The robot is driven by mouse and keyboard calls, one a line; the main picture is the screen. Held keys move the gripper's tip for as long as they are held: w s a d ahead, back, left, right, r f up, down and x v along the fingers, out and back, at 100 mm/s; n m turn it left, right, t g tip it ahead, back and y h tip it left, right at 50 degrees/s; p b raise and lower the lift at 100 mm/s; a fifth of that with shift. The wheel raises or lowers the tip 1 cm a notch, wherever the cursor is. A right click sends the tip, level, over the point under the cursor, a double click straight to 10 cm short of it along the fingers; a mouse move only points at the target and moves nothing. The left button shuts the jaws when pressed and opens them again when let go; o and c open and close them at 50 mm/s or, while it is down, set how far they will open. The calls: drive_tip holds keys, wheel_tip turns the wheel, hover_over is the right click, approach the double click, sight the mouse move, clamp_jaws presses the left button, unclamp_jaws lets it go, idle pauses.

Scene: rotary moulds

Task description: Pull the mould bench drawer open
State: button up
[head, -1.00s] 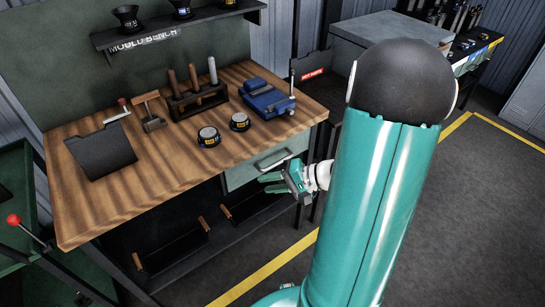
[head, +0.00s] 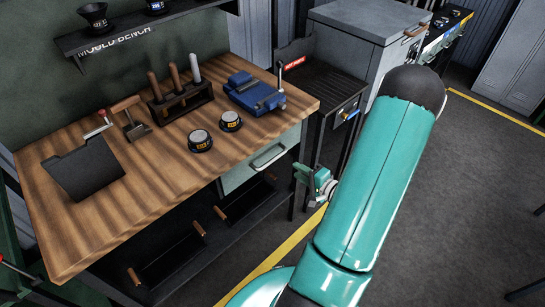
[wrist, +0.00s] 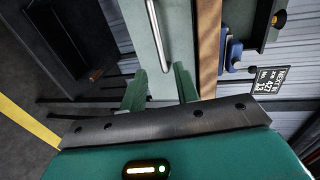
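The drawer (head: 238,176) is a pale green front under the right end of the wooden mould bench (head: 150,180), and it looks closed. Its silver bar handle (head: 268,157) runs along the upper part of the front. My gripper (head: 304,174) is off to the right of the drawer and apart from the handle. In the wrist view the drawer front (wrist: 136,22) and handle (wrist: 157,35) lie ahead of my gripper (wrist: 161,88). Its two green fingers are spread, with nothing held between them. The handle's near end lines up with the gap between them.
A blue vise (head: 254,93), a tool rack (head: 183,104) and two round pucks (head: 200,141) stand on the bench top. Black trays (head: 170,253) sit on the lower shelf. A dark stand (head: 322,85) is right of the bench. The floor (head: 450,190) at right is open.

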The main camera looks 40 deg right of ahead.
sight(275, 157)
drive_tip(key=x, duration=1.2)
drive_tip(key=shift+w+a, duration=0.15)
clamp_jaws()
